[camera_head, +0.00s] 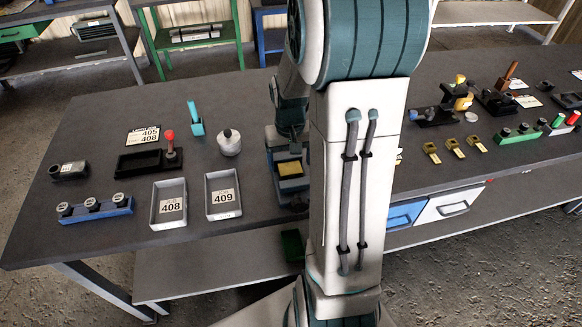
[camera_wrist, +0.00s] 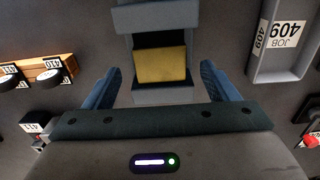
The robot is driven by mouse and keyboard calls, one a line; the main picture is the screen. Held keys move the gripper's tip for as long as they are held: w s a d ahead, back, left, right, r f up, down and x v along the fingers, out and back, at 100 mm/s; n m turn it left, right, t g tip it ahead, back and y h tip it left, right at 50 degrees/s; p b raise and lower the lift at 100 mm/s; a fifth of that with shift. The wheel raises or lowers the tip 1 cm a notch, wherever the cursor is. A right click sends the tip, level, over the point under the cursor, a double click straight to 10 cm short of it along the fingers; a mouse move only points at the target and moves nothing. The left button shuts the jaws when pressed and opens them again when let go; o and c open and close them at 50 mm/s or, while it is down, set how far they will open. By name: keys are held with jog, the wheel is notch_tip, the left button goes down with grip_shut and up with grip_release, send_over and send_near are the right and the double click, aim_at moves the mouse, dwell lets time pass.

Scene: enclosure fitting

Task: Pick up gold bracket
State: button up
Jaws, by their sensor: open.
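A gold piece (camera_wrist: 162,64) sits in a blue-grey holder (camera_wrist: 157,19) in the wrist view. The gold piece also shows in the head view (camera_head: 290,169), at the table's front edge, left of my arm. I cannot tell whether it is the bracket. My gripper (camera_wrist: 161,69) is open and empty, its blue fingers spread on either side of the gold piece in the picture, apart from it. Small gold pieces with holes lie right of my arm: one (camera_head: 432,151), a second (camera_head: 455,147) and a third (camera_head: 477,143). My arm hides part of the table.
A grey tray marked 409 (camera_head: 222,193) stands just left of the holder, beside a tray marked 408 (camera_head: 168,203). A white knobbed part (camera_head: 229,143) and a blue upright part (camera_head: 196,119) stand behind. A blue block with round fittings (camera_head: 95,208) is further left.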

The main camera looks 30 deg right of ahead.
jog(key=shift+f, duration=0.95)
jog(key=c, duration=1.2)
jog(key=shift+r, duration=0.1)
